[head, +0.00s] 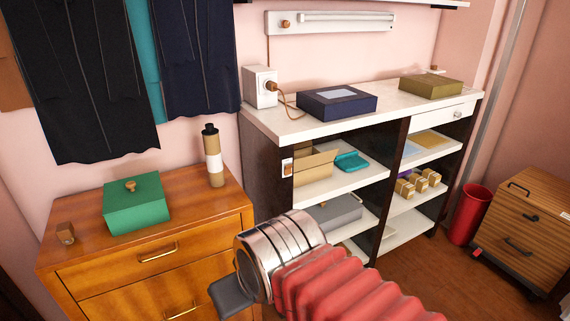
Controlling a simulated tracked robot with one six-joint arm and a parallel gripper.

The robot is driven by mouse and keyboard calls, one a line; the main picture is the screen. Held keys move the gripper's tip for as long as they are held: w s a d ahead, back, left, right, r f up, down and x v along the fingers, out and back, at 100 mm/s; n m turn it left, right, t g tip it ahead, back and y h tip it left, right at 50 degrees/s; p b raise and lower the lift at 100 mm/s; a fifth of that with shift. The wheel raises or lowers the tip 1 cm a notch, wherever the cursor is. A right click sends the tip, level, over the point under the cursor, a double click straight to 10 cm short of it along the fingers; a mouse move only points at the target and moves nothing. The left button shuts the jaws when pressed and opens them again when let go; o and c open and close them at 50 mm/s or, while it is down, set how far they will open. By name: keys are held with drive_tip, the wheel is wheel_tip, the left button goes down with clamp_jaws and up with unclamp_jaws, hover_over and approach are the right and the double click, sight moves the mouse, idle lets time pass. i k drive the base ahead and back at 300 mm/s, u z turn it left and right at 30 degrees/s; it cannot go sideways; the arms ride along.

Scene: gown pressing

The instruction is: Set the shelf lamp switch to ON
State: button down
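A white lamp fixture (330,22) with a long pale tube is on the pink wall under a high shelf. A small brown knob (285,24) sits at its left end. A small white plate with a brown switch (287,168) is on the front edge of the shelf unit's left side. I cannot tell which of these is the shelf lamp switch, nor its setting. My gripper (230,297) shows only as a dark grey piece beyond the metal wrist, low in the picture, apart from both. Its fingertips are not clear, and I see nothing held.
A wooden drawer cabinet (200,205) at left bears a green box (136,207) and a bottle (213,160). The white-topped shelf unit (375,124) holds several boxes. A red bin (468,215) and wheeled drawers (522,232) stand right. Some floor shows between.

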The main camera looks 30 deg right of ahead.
sight(287, 169)
drive_tip(key=z, duration=0.1)
drive_tip(key=i, duration=0.9)
drive_tip(key=z, duration=0.15)
